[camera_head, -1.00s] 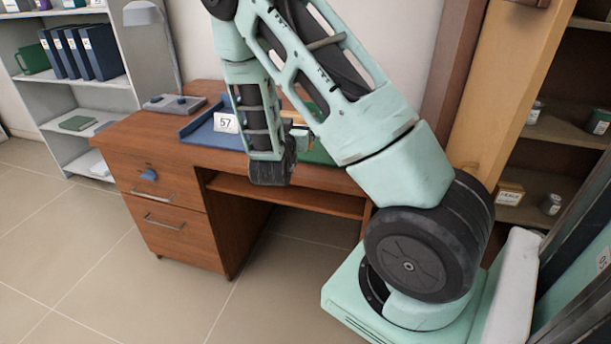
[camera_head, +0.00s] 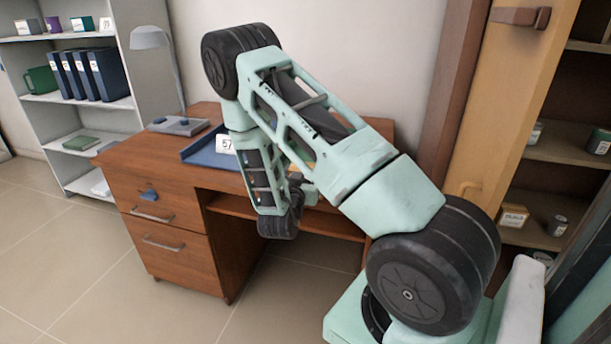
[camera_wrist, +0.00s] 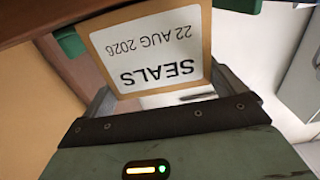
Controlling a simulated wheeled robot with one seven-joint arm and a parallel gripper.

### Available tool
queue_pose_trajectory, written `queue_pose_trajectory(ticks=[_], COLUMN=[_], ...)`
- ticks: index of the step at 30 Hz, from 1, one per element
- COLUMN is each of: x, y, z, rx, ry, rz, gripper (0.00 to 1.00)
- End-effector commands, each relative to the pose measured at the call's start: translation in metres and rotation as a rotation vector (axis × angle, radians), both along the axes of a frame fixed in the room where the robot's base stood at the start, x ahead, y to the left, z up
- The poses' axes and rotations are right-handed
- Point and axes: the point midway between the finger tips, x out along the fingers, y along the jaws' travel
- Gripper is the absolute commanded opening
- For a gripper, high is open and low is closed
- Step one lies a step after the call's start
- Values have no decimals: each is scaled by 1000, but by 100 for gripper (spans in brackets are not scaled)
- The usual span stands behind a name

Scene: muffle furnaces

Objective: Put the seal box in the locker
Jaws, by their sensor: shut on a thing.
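The seal box (camera_wrist: 155,50) is a tan box with a white label reading "SEALS 22 AUG 2026", upside down in the wrist view. My gripper (camera_wrist: 155,32) is shut on it, with a finger on each side. In the head view my gripper (camera_head: 303,190) is near the desk's front edge, mostly hidden behind my arm, and I cannot make out the box there. An open wooden cabinet with shelves (camera_head: 545,150) and a yellow-brown door (camera_head: 510,85) stands at the right; I cannot tell for certain that it is the locker.
A grey shelf (camera_head: 65,110) holds binders at the left. Small containers stand on the cabinet shelves. The floor left of the desk is clear.

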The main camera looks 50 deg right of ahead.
Motion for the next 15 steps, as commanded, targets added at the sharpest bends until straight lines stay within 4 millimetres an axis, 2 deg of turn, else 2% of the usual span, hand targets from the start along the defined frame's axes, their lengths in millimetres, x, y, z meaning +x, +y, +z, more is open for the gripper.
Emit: queue_pose_trajectory(ticks=[9, 10, 15], x=[0, 0, 0], y=[0, 0, 0], z=[-4, -3, -2], rx=[-2, -1, -1], ry=[-1, 0, 0], rz=[0, 0, 0], gripper=[67, 100, 100])
